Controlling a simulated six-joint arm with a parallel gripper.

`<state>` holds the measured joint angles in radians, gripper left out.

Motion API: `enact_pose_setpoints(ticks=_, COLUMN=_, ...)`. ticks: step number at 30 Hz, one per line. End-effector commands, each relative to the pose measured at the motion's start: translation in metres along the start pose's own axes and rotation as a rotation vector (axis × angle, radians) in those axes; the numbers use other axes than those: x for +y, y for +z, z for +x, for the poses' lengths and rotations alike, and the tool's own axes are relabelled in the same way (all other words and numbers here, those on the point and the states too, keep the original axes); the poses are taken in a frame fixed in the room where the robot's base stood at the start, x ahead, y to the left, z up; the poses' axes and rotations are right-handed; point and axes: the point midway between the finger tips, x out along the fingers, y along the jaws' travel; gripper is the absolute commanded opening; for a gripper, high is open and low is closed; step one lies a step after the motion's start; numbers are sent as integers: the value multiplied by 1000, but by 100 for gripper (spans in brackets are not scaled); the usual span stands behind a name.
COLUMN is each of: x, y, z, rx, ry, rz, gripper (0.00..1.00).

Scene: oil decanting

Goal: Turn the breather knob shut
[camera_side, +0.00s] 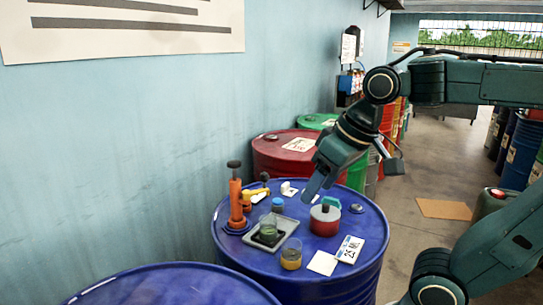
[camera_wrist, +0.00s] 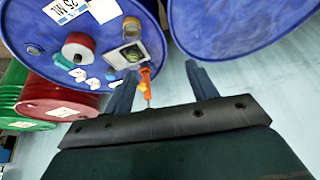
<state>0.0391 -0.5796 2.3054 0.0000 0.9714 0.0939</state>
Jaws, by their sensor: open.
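An orange pump (camera_side: 236,205) stands at the lid's left. White cards (camera_side: 322,263) lie on the lid. A red drum (camera_side: 270,150) and another blue drum (camera_side: 175,287) are nearby.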

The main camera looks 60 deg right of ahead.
Motion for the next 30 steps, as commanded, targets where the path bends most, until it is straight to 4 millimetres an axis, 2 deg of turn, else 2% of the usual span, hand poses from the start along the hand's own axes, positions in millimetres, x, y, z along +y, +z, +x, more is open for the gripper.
enact_pose_setpoints(ticks=3, x=3, y=-32, z=-3, rx=-27, ry=13, rz=70, gripper=57)
enact_pose_setpoints(ticks=14, x=17, y=-123, z=3, rx=-98, ry=53, rz=282, gripper=57)
enact_pose_setpoints(ticks=22, x=36, y=-184, z=22, rx=-147, ry=87, rz=441, gripper=57)
enact_pose_setpoints(ticks=30, x=61, y=-237, z=55, rx=-196, ry=125, rz=600, gripper=57)
